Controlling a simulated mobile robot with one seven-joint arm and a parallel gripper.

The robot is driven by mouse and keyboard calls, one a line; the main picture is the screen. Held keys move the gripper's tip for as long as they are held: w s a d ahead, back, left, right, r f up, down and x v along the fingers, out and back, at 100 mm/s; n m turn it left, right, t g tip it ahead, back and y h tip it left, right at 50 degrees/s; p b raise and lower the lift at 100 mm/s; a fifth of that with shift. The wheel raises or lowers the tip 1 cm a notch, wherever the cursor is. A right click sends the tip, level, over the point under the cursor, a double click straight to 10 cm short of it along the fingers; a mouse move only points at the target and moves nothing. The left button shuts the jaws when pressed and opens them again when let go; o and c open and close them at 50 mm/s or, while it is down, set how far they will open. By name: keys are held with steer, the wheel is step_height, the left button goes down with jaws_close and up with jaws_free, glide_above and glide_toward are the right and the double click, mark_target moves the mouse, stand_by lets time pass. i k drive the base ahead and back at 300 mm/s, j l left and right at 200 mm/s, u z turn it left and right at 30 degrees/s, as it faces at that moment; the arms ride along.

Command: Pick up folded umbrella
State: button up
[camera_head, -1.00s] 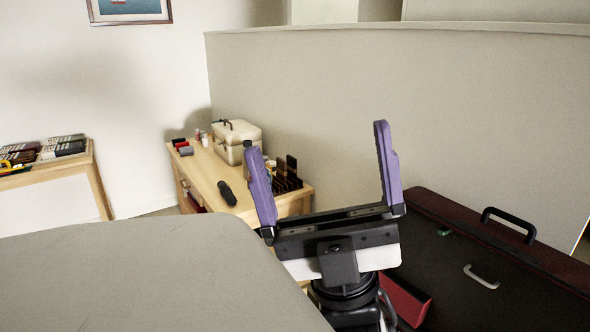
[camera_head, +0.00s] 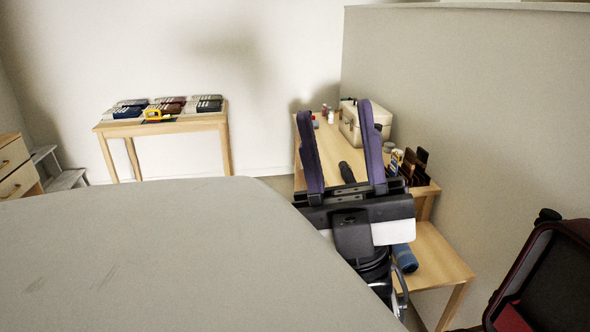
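A dark, short, rod-shaped object that looks like the folded umbrella (camera_head: 347,173) lies on the light wooden table (camera_head: 336,143) against the partition. It shows between my fingers in the picture, but farther off; its near end is hidden behind my gripper. My gripper (camera_head: 335,112) has two purple fingers pointing up, standing apart with nothing between them. It is nearer to the camera than the umbrella and not touching it.
On that table are a cream case (camera_head: 362,124), a dark slotted holder (camera_head: 412,165) and small bottles. A blue roll (camera_head: 405,258) lies on a lower wooden surface (camera_head: 440,262). A dark red suitcase (camera_head: 548,268) is at right. Another table (camera_head: 170,122) holds several folded items.

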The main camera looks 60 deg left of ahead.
mark_target(347, 173)
steer(key=u, duration=1.6)
steer(key=i+j, duration=0.1)
steer(key=j, duration=0.35)
steer(key=i+j, duration=0.1)
steer(key=j, duration=0.4)
steer(key=i+j, duration=0.15)
steer(key=j, duration=0.3)
steer(key=i+j+z, duration=0.1)
steer(key=i, duration=0.45)
steer(key=i+j+z, duration=0.1)
steer(key=i+j, duration=0.15)
steer(key=i, duration=0.25)
steer(key=i+l, duration=0.3)
steer(key=i, duration=0.15)
